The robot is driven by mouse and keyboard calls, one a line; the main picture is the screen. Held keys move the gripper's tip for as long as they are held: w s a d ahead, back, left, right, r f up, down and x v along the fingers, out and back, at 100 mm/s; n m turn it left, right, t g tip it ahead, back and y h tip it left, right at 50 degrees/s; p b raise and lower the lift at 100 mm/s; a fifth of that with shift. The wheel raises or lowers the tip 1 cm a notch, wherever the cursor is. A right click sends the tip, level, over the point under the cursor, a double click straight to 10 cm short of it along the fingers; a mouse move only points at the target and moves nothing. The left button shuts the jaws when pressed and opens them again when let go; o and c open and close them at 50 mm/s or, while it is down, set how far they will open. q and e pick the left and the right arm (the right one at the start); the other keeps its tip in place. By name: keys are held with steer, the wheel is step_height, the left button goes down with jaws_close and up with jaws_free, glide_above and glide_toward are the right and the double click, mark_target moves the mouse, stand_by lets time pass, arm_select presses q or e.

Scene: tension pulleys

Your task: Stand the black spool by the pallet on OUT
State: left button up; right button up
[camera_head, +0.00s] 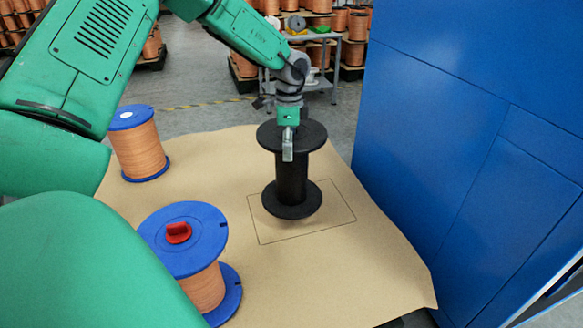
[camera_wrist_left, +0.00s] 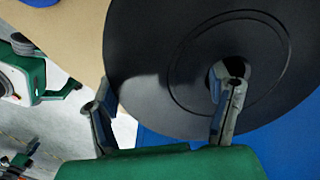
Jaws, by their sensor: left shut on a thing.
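The black spool (camera_head: 291,172) is upright over the thin outlined rectangle (camera_head: 333,227) on the brown sheet. Its lower flange overlaps the rectangle's back-left part; I cannot tell whether it touches the sheet. My left gripper (camera_head: 288,148) comes down from above and is shut on the spool at its top flange. In the left wrist view, one finger of my gripper (camera_wrist_left: 165,115) is at the centre hole of the black flange (camera_wrist_left: 270,110), the other by its rim. No OUT lettering is readable. My right gripper is not in view.
A copper spool with blue flanges (camera_head: 140,150) stands at the back left. Another (camera_head: 205,285), with a red piece (camera_head: 178,232) on top, stands at the front. A blue cabinet wall (camera_head: 450,140) bounds the right. The brown sheet (camera_head: 350,275) is clear in front right.

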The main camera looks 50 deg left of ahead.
arm_select(q)
steer(key=shift+o, duration=0.2)
steer(key=f+b, duration=0.1)
steer(key=f, duration=0.2)
steer(key=f+b, duration=0.1)
steer(key=f, duration=0.2)
steer(key=shift+w+a, duration=0.1)
steer(key=shift+a, duration=0.1)
steer(key=shift+d+r, duration=0.1)
steer(key=shift+r, duration=0.1)
steer(key=o, duration=1.7)
steer(key=shift+f, duration=0.1)
step_height(320, 180, up, 12)
steer(key=p, duration=0.4)
